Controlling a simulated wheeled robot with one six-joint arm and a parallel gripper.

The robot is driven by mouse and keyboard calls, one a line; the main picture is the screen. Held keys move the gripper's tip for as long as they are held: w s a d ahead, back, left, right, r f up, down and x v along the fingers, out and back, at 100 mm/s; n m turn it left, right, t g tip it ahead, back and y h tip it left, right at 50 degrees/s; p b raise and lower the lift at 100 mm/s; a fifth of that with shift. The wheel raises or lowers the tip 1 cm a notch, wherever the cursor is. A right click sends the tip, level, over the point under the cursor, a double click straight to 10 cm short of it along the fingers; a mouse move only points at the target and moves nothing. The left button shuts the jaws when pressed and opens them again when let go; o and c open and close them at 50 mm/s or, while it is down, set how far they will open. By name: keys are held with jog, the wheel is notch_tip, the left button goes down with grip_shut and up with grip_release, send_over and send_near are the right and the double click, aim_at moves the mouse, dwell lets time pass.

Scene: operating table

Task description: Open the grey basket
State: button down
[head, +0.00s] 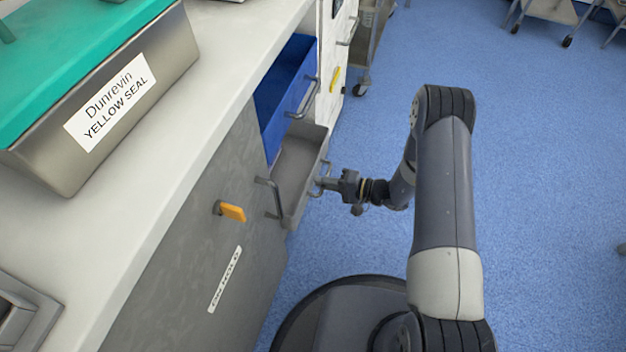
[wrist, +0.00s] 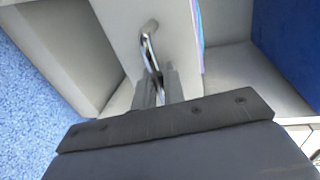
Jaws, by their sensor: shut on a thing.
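The grey basket (head: 296,168) is a drawer in the side of the counter. It sticks out from the cabinet, and its inside shows in the head view. My gripper (head: 325,182) is at its front, shut on the metal bar handle (head: 327,166). In the wrist view the handle (wrist: 150,42) runs down between the two fingers (wrist: 160,88), against the grey front panel (wrist: 122,25). The fingers hide the lower part of the handle.
A blue basket (head: 285,90) with its own handle also stands out just beyond the grey one. A cabinet door with an orange tag (head: 232,212) is on the near side. A steel container with a green lid (head: 85,60) stands on the counter. Blue floor (head: 540,170) is open to the right.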

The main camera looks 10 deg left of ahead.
jog(key=f+b+v, duration=0.2)
jog(key=v, duration=0.9)
jog(key=d+f+b+v, duration=0.1)
jog(key=f+b+v, duration=0.1)
jog(key=v, duration=0.9)
jog(key=shift+s+f+b, duration=0.2)
jog(key=shift+f+b, duration=0.1)
jog(key=shift+b, duration=0.45)
jog(key=c, duration=1.9)
grip_release()
jog(key=shift+d, duration=0.1)
jog(key=p+v, duration=0.2)
jog(key=v, duration=0.8)
jog(key=shift+s+d, duration=0.1)
jog(key=shift+d, duration=0.25)
